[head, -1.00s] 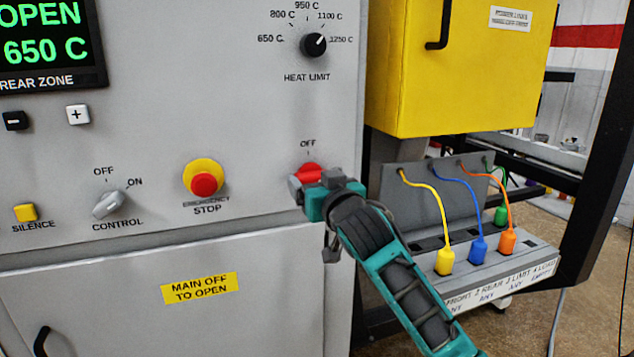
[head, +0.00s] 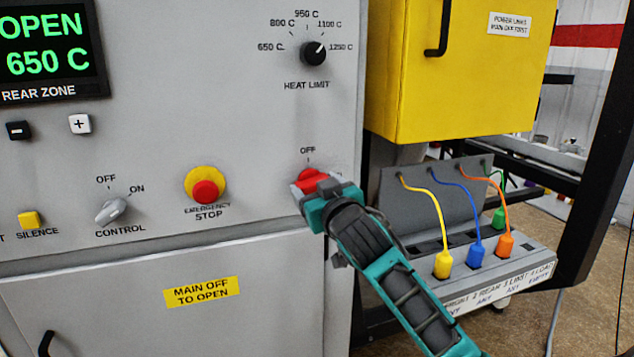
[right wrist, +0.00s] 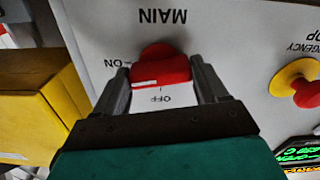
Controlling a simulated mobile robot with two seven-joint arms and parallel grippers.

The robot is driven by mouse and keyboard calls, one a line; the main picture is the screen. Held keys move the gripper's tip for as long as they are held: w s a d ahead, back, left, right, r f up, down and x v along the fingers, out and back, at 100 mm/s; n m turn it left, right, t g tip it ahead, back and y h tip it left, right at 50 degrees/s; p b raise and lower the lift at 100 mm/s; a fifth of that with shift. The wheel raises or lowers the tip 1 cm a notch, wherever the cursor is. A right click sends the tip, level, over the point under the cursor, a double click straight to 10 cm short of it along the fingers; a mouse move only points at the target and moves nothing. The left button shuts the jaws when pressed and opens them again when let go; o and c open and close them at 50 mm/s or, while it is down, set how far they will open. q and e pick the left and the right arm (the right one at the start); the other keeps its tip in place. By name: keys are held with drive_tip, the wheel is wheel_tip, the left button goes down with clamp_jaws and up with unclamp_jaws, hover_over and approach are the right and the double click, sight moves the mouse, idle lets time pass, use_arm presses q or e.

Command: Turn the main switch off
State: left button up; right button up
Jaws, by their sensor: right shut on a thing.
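The main switch is a red knob (head: 308,179) on the grey panel, below an OFF mark. In the right wrist view the red knob (right wrist: 160,70) sits between my two fingers, with MAIN, ON and OFF printed upside down around it. In the head view the gripper hides part of the knob and the ON label. My left gripper is not in view.
The emergency stop (head: 206,189) is left of the switch, and the control knob (head: 111,211) farther left. The yellow box (head: 450,75) juts out at upper right. Coloured plugs with cables stand on a ledge (head: 520,268) right of my right arm.

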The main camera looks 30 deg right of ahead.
drive_tip(key=shift+r+n+p, duration=0.1)
drive_tip(key=shift+n+p, duration=0.45)
drive_tip(key=shift+n, duration=7.25)
drive_tip(key=o, duration=1)
drive_tip(key=shift+o, duration=0.3)
